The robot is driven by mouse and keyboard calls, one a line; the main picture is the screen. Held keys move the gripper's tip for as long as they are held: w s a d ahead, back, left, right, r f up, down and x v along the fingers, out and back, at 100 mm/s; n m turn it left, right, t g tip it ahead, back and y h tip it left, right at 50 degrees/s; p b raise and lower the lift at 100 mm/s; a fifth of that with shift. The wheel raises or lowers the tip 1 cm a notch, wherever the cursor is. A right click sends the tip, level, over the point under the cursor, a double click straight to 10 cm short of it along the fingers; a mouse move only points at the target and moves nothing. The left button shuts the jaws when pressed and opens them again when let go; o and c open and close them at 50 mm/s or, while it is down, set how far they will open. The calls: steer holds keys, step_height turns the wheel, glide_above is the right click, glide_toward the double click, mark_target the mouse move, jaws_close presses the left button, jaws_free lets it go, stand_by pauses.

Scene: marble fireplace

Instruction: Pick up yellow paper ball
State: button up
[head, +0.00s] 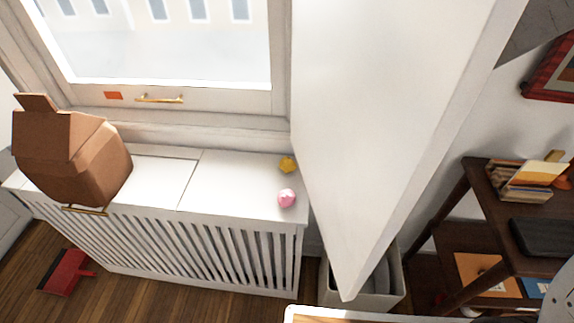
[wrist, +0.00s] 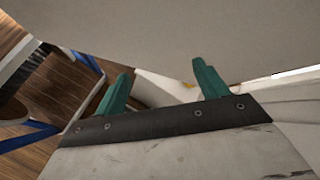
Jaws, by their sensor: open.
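The yellow paper ball (head: 287,164) is a small crumpled ball on the white radiator cover (head: 235,190), near its right end and close to the window sill. A pink paper ball (head: 286,198) lies just in front of it, near the cover's front edge. My gripper (wrist: 160,70) shows in the wrist view with its two teal fingers spread apart and nothing between them. A small yellowish patch shows beside the right finger there; I cannot tell whether it is the ball. The gripper is outside the head view.
A brown paper bag (head: 75,160) stands on the cover's left end. A large white slanted panel (head: 385,110) rises just right of the balls. A bin (head: 385,285) stands below it. A dark shelf with books (head: 525,180) is at right. A red dustpan (head: 65,272) lies on the floor.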

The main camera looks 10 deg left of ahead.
steer(key=w+a+f+m+t+y, duration=0.1)
steer(key=w+a+f+m+y, duration=0.35)
steer(key=w+f, duration=0.6)
steer(key=m+t, duration=0.2)
steer(key=m, duration=0.4)
glide_toward(289, 164)
step_height(289, 164, down, 3)
steer(key=w+a, duration=0.1)
steer(key=a, duration=0.1)
steer(key=shift+w+a+f+h, duration=0.1)
steer(key=shift+a+f+h, duration=0.1)
steer(key=shift+a, duration=0.35)
steer(key=shift+w+a+f+h, duration=0.1)
steer(key=shift+a+f+h, duration=0.1)
steer(key=shift+a, duration=0.35)
steer(key=x, duration=0.2)
steer(key=r+x, duration=0.1)
steer(key=x, duration=0.2)
steer(key=shift+w+a+f, duration=0.1)
steer(key=shift+w+a, duration=0.1)
steer(key=shift+a, duration=0.25)
steer(key=c, duration=1)
